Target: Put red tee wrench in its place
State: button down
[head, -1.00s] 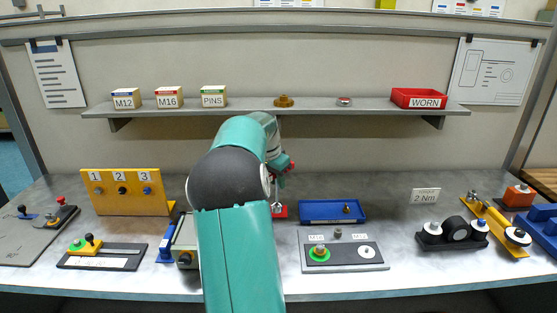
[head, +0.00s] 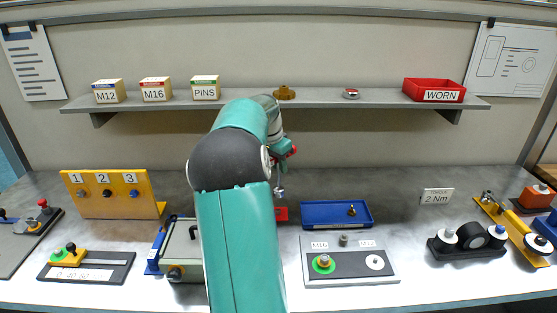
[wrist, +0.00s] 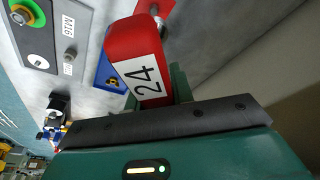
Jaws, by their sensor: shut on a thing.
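The red tee wrench shows in the wrist view as a red handle block (wrist: 138,62) with a white label reading 24. In the head view its handle is a small red patch (head: 291,151) at my gripper, with a thin steel shaft (head: 279,180) hanging down. My gripper (head: 283,150) is shut on the handle, and green finger parts show beside it in the wrist view (wrist: 180,85). The shaft's lower end appears above a small red base (head: 281,213) on the bench, partly hidden by my arm. I cannot tell the exact gap.
A blue tray (head: 337,213) lies right of the red base. A grey plate (head: 345,278) with M-labelled spots is in front of it. A yellow numbered panel (head: 110,194) stands left. The shelf (head: 375,103) runs behind my gripper. Bare bench lies right of the blue tray.

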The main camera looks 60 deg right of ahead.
aim_at(278, 187)
jog(key=shift+a+r, duration=0.2)
jog(key=shift+r, duration=0.15)
jog(key=shift+d+f, duration=0.2)
jog(key=shift+f, duration=0.3)
jog(key=shift+a+f, duration=0.15)
jog(key=shift+f, duration=0.8)
jog(key=shift+a+f, duration=0.1)
jog(key=shift+f, duration=1)
jog(key=shift+d, duration=0.1)
jog(key=shift+f, duration=0.1)
jog(key=shift+f, duration=0.95)
